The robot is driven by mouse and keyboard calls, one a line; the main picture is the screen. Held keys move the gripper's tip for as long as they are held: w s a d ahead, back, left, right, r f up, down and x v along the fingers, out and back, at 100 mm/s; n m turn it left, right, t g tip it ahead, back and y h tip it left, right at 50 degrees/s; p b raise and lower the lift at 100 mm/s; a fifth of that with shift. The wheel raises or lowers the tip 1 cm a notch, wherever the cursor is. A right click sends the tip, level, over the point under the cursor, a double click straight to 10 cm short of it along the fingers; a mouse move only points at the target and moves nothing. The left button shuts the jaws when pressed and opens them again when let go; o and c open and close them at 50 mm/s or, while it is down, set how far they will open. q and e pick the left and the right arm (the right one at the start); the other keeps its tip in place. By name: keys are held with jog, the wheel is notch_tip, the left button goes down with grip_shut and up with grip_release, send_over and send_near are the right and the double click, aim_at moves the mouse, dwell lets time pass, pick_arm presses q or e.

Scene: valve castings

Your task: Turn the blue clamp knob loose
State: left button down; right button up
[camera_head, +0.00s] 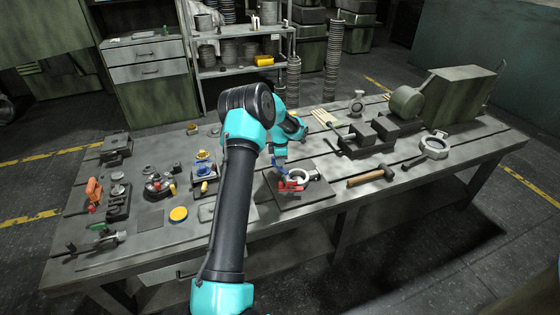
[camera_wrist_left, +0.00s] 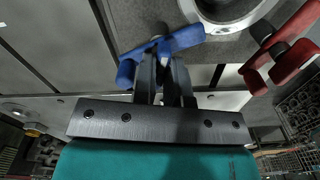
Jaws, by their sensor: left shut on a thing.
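The blue clamp knob (camera_wrist_left: 188,38) is a winged handle in the left wrist view. In the head view a small blue part (camera_head: 279,168) of it shows under my left gripper (camera_head: 280,160). The fingers of my left gripper (camera_wrist_left: 161,62) are shut on the middle of the knob, with its wings sticking out to both sides. A pale ring-shaped valve casting (camera_head: 306,173) lies beside it on a dark plate (camera_head: 292,202). A red handle part (camera_head: 290,186) sits at the front of the casting; red handles (camera_wrist_left: 285,50) also show in the wrist view. My right gripper is out of view.
A hammer (camera_head: 371,177) and a long-handled ring tool (camera_head: 433,149) lie to the right on the workbench. Dark vises (camera_head: 366,138) stand behind. A blue valve (camera_head: 203,166), a yellow disc (camera_head: 179,214) and an orange-handled clamp (camera_head: 94,190) are on the left.

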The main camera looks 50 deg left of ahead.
pick_arm(q)
jog(key=c, duration=1.2)
grip_release()
jog(key=shift+o, duration=0.2)
